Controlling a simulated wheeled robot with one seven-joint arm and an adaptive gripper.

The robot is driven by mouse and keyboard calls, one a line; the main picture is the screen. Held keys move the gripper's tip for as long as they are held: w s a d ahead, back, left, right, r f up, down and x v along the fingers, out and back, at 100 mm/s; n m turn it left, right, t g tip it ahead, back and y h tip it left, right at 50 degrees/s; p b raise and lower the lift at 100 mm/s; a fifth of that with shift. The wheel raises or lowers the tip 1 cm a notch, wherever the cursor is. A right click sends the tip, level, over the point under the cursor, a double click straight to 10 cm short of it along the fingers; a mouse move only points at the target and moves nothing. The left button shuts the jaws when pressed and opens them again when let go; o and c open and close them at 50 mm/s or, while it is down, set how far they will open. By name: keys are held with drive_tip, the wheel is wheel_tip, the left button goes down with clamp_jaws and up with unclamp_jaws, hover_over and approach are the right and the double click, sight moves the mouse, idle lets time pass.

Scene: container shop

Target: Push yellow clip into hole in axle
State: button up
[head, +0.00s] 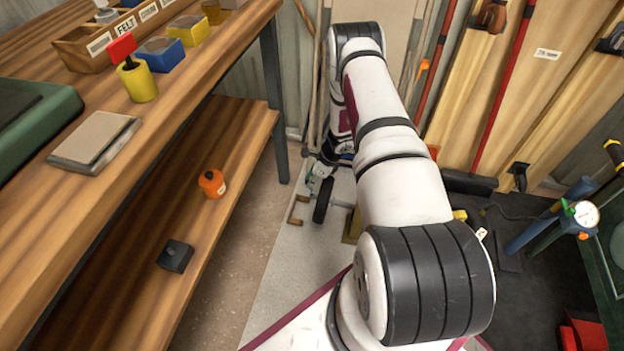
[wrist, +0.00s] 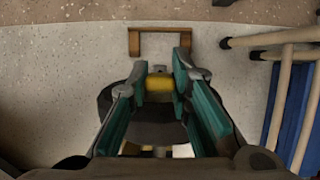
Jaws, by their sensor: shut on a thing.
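My gripper (wrist: 158,76) shows in the wrist view with its teal-padded fingers closed on the yellow clip (wrist: 159,85). The clip sits between the fingertips, in front of a dark round shape that looks like a wheel. A small pale piece, possibly the axle end, shows just beyond the clip. I cannot make out the hole, or whether the clip touches the axle. In the head view a black wheel (head: 322,200) stands upright on the pale floor beside a short grey bar that may be the axle (head: 342,203). My arm hides much of the area around my gripper there.
A wooden bracket (wrist: 160,42) lies beyond the fingertips. Blue cloth with pale poles (wrist: 287,100) stands at right in the wrist view. A wooden bench (head: 75,205) with a lower shelf fills the left of the head view. Boards lean at the back right.

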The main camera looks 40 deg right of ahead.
drive_tip(key=shift+f+b, duration=1.9)
drive_tip(key=shift+b, duration=0.15)
idle(3.0)
drive_tip(key=shift+f, duration=1)
idle(1.8)
